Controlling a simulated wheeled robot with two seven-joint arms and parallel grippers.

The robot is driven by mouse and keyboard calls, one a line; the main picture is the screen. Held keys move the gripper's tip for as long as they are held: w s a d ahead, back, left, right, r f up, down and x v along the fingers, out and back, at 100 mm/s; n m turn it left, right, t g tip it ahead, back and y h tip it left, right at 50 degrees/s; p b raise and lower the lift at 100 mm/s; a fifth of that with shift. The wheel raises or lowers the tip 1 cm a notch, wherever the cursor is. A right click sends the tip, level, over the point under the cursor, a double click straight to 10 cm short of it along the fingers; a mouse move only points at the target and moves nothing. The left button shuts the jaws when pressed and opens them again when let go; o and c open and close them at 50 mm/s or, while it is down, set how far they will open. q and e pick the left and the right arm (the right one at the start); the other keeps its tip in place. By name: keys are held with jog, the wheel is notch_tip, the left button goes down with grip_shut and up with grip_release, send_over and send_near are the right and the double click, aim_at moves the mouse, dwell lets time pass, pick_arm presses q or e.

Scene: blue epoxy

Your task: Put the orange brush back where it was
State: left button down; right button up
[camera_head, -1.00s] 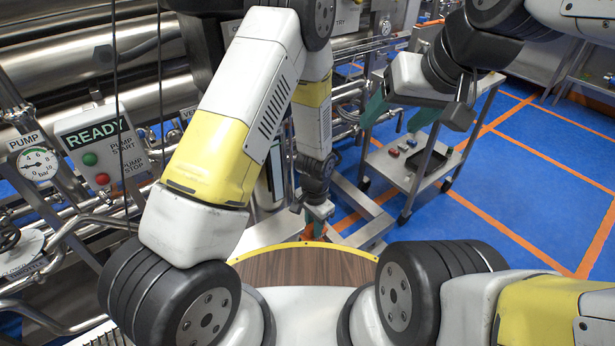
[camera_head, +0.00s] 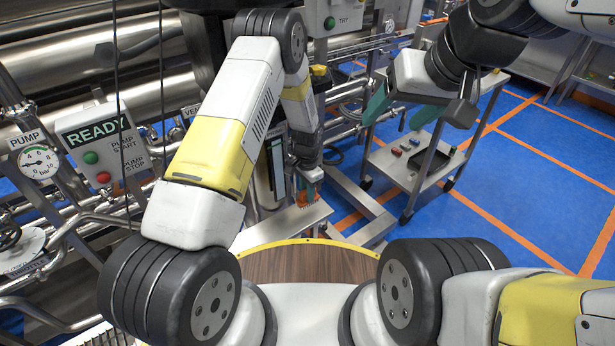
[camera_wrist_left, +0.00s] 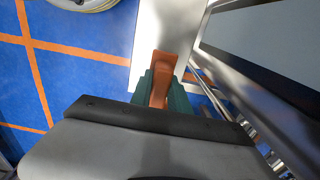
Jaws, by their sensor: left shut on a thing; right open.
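The orange brush (camera_head: 306,196) is in my left gripper (camera_head: 308,180), whose dark green fingers are shut on it. In the left wrist view the brush (camera_wrist_left: 164,66) sticks out beyond the fingertips of my left gripper (camera_wrist_left: 163,92), over or near a pale metal plate (camera_wrist_left: 160,25). I cannot tell whether the brush touches the plate. In the head view the gripper and brush are just above the far end of this plate (camera_head: 275,229). My right gripper (camera_head: 401,110) is open and empty, held up at the right in front of the cart.
A steel cart (camera_head: 405,172) with small red and blue items and a black tray stands at right. Pipes, a gauge (camera_head: 39,161) and a READY control box (camera_head: 100,150) fill the left. A round wooden top (camera_head: 310,264) is near me. Blue floor at right is open.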

pick_arm(q)
jog(key=shift+s+f, duration=0.1)
jog(key=shift+f, duration=1.55)
jog(key=shift+f, duration=0.1)
jog(key=c, duration=1.3)
grip_release()
jog(key=shift+o, duration=0.2)
notch_tip(320, 180, up, 8)
jog(key=shift+f, duration=0.15)
